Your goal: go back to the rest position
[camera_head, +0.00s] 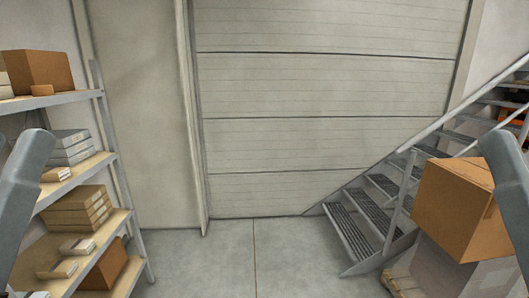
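Only parts of my two arms show in the head view. A grey link of my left arm is at the left edge, and a grey link of my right arm is at the right edge. Both links slant up from outside the picture and stand apart from each other. Neither gripper is in view, so their fingers and anything in them are hidden.
A metal shelf (125,222) with boxes stands at left. A large cardboard box (455,205) sits on a wrapped pallet load at right, in front of metal stairs (352,232). A panelled door (320,95) closes the back. The middle floor (225,262) is clear.

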